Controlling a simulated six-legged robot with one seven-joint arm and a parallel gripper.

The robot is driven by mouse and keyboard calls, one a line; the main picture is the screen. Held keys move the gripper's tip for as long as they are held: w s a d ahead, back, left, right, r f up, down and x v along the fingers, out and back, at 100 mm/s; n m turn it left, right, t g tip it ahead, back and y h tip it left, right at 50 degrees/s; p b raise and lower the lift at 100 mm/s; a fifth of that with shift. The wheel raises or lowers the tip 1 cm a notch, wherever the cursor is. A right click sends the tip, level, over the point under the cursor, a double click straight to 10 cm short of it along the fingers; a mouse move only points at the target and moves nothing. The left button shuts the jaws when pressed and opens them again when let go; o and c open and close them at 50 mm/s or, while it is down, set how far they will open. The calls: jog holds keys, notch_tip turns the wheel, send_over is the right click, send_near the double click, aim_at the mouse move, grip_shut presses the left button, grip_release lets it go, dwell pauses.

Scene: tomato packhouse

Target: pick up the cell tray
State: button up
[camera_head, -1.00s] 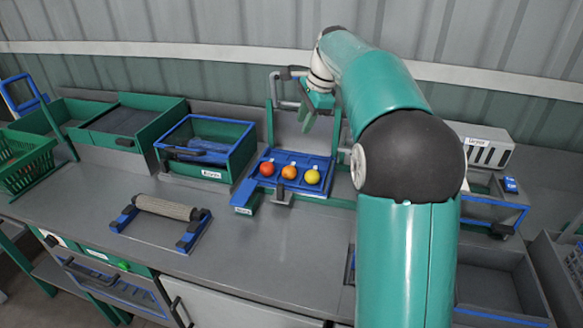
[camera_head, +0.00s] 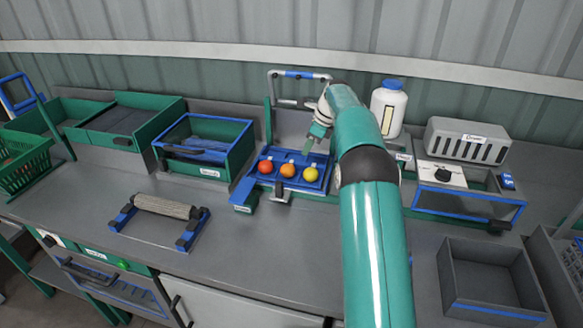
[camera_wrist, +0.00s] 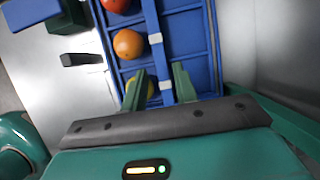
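The blue cell tray (camera_head: 318,187) sits in a green frame at the back middle of the bench. It holds a red tomato (camera_head: 264,167), an orange tomato (camera_head: 288,170) and a yellow tomato (camera_head: 311,174) in a row. In the wrist view the tray (camera_wrist: 188,32) has dividers and a raised blue bar (camera_wrist: 155,35). My gripper (camera_head: 308,148) is above the tray's back right part. In the wrist view its green fingers (camera_wrist: 160,76) are apart, with the blue bar between them in the picture; contact cannot be told. The left finger partly hides the yellow tomato.
A green bin (camera_head: 243,152) with blue contents stands left of the tray. A roller stand (camera_head: 165,207) is in front. A white bottle (camera_head: 388,108), a grey dryer (camera_head: 467,140) and an empty grey bin (camera_head: 488,270) are on the right. The front middle bench is clear.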

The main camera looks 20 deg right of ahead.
aim_at(300, 163)
jog(key=shift+x, duration=3.45)
jog(key=shift+s+f, duration=0.15)
jog(key=shift+f, duration=0.15)
grip_shut()
